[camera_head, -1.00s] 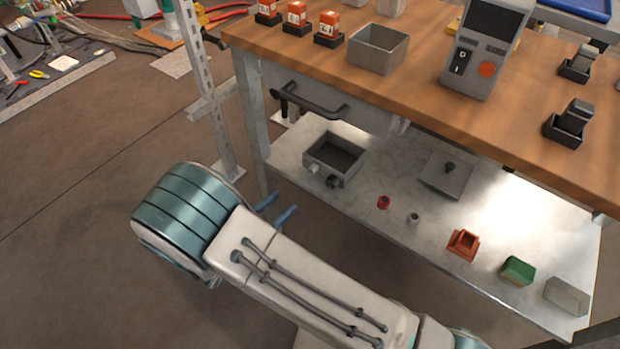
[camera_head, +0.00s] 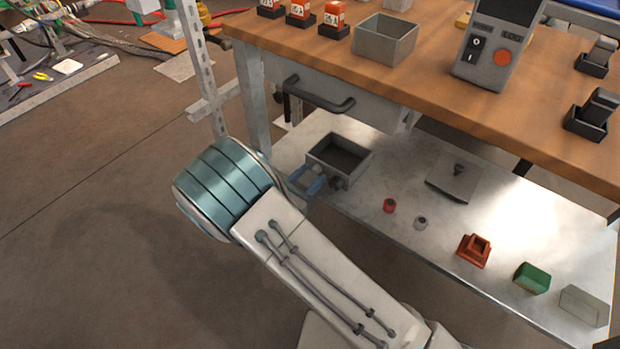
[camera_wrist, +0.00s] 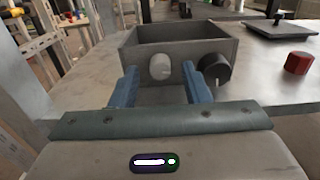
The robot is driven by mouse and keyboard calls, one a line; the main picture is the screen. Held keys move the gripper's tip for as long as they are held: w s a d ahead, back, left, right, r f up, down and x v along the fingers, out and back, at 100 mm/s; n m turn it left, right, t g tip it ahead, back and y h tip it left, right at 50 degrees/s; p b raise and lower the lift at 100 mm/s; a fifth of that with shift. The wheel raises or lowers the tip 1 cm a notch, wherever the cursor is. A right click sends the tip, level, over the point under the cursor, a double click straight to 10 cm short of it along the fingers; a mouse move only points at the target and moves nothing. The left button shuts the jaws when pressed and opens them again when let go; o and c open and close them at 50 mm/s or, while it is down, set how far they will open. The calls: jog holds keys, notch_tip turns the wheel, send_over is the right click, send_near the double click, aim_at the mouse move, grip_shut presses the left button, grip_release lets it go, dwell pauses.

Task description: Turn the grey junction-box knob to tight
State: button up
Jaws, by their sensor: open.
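The grey junction box (camera_head: 361,166) is an open-topped box on the metal lower shelf. In the wrist view its front wall (camera_wrist: 188,49) faces me and carries two knobs. The light grey knob (camera_wrist: 161,67) is on the left, with a pale mark on its face. A black knob (camera_wrist: 215,70) is on the right. My gripper (camera_head: 309,182) is open, with blue fingers pointing at the box. In the wrist view the light grey knob shows between the fingertips (camera_wrist: 162,77), and the right finger is close to the black knob. I cannot tell whether either finger touches a knob.
A grey lid (camera_head: 455,183) with a black knob, a red cap (camera_head: 389,205), a small grey cap (camera_head: 420,222), an orange part (camera_head: 473,251) and a green block (camera_head: 532,277) lie right on the shelf (camera_head: 400,170). The wooden bench top (camera_head: 440,95) and drawer handle (camera_head: 318,97) overhang it.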

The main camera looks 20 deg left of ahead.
jog(key=shift+w+d, duration=0.1)
jog(key=shift+w, duration=0.1)
grip_shut()
